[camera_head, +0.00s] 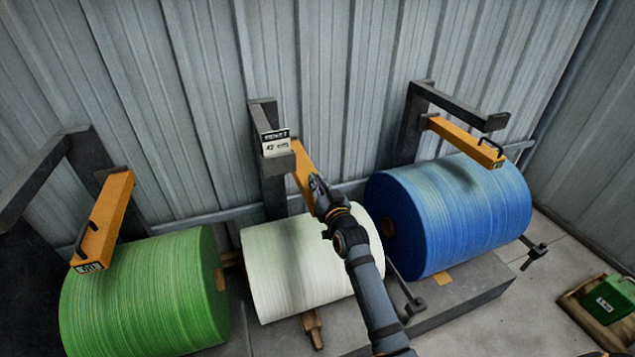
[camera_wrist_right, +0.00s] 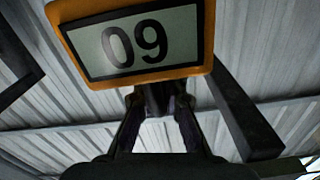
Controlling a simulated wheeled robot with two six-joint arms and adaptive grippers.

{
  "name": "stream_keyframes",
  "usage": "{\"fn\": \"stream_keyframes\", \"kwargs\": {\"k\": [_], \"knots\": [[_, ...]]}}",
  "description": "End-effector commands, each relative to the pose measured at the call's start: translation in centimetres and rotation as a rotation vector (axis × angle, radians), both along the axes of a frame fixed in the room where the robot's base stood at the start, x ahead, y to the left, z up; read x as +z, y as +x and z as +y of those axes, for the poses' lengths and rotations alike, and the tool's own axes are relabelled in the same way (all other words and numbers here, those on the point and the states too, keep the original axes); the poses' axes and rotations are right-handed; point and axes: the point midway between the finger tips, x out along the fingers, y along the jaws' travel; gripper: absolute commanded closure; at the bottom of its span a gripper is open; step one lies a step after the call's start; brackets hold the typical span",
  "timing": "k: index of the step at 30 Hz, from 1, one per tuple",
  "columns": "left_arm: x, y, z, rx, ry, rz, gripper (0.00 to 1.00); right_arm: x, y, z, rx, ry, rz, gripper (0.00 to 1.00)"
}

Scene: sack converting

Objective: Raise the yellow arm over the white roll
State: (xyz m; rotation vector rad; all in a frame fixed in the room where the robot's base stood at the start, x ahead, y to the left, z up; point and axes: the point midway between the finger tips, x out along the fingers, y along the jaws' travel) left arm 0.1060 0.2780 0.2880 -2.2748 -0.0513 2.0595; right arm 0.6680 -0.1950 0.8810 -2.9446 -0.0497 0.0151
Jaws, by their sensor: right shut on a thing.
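The white roll (camera_head: 285,265) lies in the middle between a green and a blue roll. The yellow arm (camera_head: 304,180) over it comes from a dark bracket (camera_head: 272,185) on the wall side. Its front part is hidden behind my right gripper (camera_head: 318,190). In the right wrist view the yellow arm's end (camera_wrist_right: 208,40) shows a plate marked 09 (camera_wrist_right: 138,45), close above my right gripper (camera_wrist_right: 158,105). The right gripper is shut on a dark part below that plate, apparently the arm's handle, mostly hidden between the fingers. My left gripper is not in view.
The green roll (camera_head: 150,295) and blue roll (camera_head: 450,215) have their own yellow arms (camera_head: 105,220) and (camera_head: 465,140) with dark brackets. A placard (camera_head: 276,143) hangs on the middle bracket. A green box (camera_head: 608,298) stands on the floor at right.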

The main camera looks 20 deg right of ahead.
Motion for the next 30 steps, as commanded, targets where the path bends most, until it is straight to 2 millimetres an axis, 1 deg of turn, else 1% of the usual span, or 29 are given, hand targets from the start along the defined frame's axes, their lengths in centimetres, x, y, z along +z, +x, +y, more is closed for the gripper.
{"fn": "stream_keyframes", "kwargs": {"k": [1, 3, 4, 6, 9, 16, 19, 20, 23, 27, 30], "knots": [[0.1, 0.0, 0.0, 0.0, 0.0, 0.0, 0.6, 1.0, 0.1, 0.0, -0.001, 0.0, -0.022, 1.0], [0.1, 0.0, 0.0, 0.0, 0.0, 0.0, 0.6, 1.1, 0.1, -0.1, -0.002, 0.0, -0.023, 1.0], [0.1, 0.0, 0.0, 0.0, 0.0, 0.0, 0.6, 1.1, 0.1, -0.1, -0.002, 0.0, -0.023, 0.87], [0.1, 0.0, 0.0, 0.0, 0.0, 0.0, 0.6, 1.0, 0.1, 0.0, -0.001, 0.0, -0.021, 0.77], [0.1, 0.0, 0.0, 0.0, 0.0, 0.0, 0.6, 0.8, 0.1, 0.0, -0.001, 0.0, -0.016, 0.66], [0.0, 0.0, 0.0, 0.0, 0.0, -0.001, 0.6, 0.5, 0.0, 0.0, -0.001, 0.0, -0.01, 0.66], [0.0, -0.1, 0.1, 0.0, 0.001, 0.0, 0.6, 0.3, -0.4, 0.0, -0.001, 0.0, -0.008, 0.66], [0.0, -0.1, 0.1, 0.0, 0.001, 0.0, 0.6, 0.3, -0.8, 0.0, -0.001, 0.0, -0.009, 0.66], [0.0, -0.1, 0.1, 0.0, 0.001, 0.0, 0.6, 0.2, -2.7, -0.1, 0.0, 0.001, -0.007, 0.66], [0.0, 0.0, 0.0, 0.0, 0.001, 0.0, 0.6, 0.3, -6.2, -0.2, -0.001, 0.0, -0.007, 0.66], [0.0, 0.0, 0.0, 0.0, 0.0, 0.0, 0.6, 0.3, -8.5, -0.3, -0.001, 0.001, -0.008, 0.66]]}}
